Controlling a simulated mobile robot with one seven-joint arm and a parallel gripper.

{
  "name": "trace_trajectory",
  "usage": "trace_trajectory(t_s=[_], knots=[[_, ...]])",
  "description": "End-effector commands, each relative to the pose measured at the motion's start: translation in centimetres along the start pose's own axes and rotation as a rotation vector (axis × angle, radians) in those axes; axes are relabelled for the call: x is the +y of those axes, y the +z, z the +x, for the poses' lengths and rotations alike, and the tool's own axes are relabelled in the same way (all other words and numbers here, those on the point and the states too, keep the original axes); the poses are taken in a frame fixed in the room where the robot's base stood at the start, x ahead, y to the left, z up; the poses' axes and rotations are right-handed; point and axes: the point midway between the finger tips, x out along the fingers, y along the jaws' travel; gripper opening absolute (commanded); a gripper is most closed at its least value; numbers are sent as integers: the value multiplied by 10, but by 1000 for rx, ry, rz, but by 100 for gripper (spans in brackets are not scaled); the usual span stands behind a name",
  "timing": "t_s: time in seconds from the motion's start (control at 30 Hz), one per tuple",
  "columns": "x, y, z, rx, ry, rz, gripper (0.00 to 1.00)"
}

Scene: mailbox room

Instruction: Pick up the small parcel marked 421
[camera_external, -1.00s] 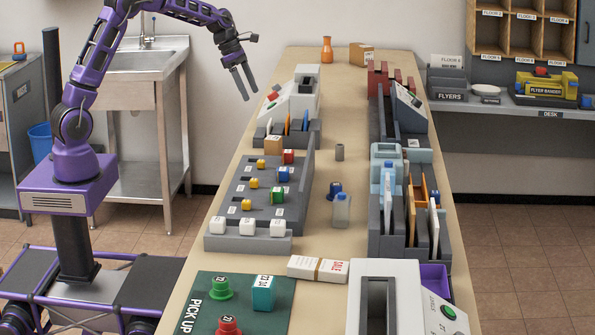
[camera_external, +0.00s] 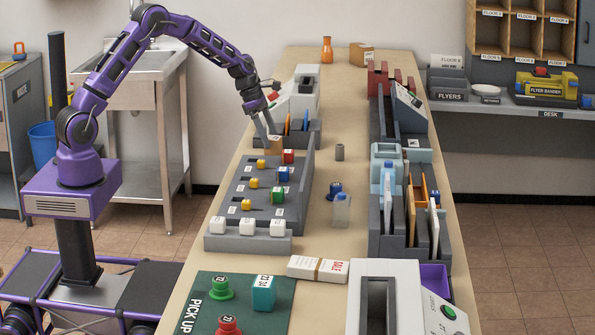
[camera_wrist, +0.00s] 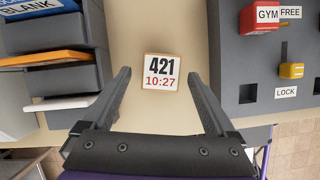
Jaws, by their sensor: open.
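The small parcel marked 421 (camera_wrist: 161,71) shows in the wrist view with "421" in black and "10:27" in red on its white top. It lies between and just beyond my open fingertips. In the external view the brown parcel (camera_external: 273,146) stands on the table at the far end of the grey slider panel. My gripper (camera_external: 267,131) is directly above it, pointing down, and partly hides it. In the wrist view my gripper (camera_wrist: 161,84) has its two fingers wide apart with nothing held between them.
The grey slider panel (camera_wrist: 226,80) with red and yellow blocks is close on the right in the wrist view. The grey slotted rack (camera_wrist: 70,73) with coloured envelopes is close on the left. Bare table shows between them.

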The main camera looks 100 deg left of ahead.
Motion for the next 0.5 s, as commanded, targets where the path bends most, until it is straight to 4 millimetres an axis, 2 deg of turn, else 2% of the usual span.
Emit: trace_trajectory(t_s=[0.1, 0.2, 0.43, 0.47, 0.5], knots=[[-1, -3, 22, 2, -3, 0, 91], [-1, -2, 34, 0, -2, 1, 91], [0, -1, 37, -1, 0, 1, 91], [0, -1, 37, 0, 0, 1, 89], [0, -1, 37, 0, 0, 1, 82]])
